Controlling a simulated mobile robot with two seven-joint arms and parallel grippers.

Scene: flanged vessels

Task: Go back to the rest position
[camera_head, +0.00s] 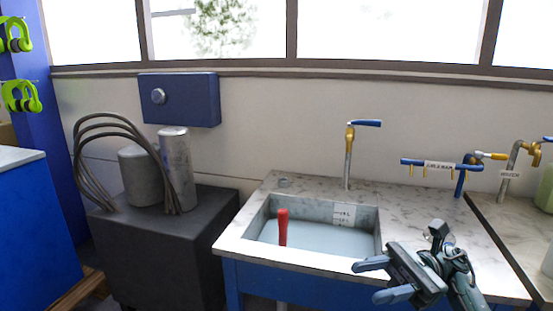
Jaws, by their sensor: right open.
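My right gripper (372,281) is in the camera_head view at the lower right. It is in front of the sink bench, near the front right corner of the sink. Its two blue-grey fingers point left and stand apart, with nothing between them. My left gripper is not in view.
A marble-topped bench (310,188) holds a sink (363,240) with a red upright handle (283,227) in it. A tap (349,155) stands behind. A dark cabinet (165,250) with metal cylinders (176,170) and hoses is at left. A second counter (515,235) is at right.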

